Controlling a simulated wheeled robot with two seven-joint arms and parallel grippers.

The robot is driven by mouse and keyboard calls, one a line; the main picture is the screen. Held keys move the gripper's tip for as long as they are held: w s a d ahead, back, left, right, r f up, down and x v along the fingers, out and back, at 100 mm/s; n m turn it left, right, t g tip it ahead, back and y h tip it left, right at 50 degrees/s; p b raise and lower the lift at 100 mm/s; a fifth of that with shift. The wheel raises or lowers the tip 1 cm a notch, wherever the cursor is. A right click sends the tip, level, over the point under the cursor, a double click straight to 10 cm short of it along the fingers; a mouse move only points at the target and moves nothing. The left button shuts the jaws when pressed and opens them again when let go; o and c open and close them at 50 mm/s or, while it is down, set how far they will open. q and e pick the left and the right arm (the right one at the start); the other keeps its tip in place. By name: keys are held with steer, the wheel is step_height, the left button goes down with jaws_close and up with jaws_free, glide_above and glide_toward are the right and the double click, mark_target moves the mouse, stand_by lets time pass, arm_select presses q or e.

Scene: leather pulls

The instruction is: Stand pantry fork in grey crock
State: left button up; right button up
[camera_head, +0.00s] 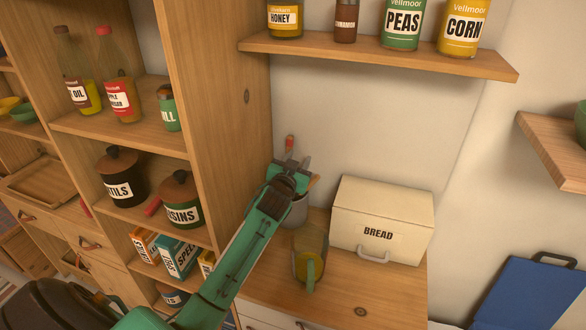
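The grey crock (294,213) stands on the wooden counter, left of the bread box, partly hidden behind my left gripper. My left gripper (291,163) is over the crock's mouth, with its two fingers spread apart. A utensil with an orange-red handle end (289,142) rises upright between or just behind the fingers. It may be the pantry fork, but its lower part is hidden. A tan wooden handle (314,182) leans out of the crock on the right. Whether the red-handled utensil stands inside the crock cannot be seen. My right gripper is not in view.
A glass jug of yellow liquid (309,257) stands in front of the crock. The bread box (382,222) is to the right. A tall wooden shelf unit (217,100) with bottles and jars is close on the left. A wall shelf (380,57) hangs above. The counter's front right is clear.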

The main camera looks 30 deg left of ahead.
arm_select(q)
steer(key=b+v, duration=0.3)
steer(key=v, duration=1)
steer(key=shift+s+b, duration=0.25)
steer(key=shift+b, duration=0.05)
steer(key=shift+d, duration=0.15)
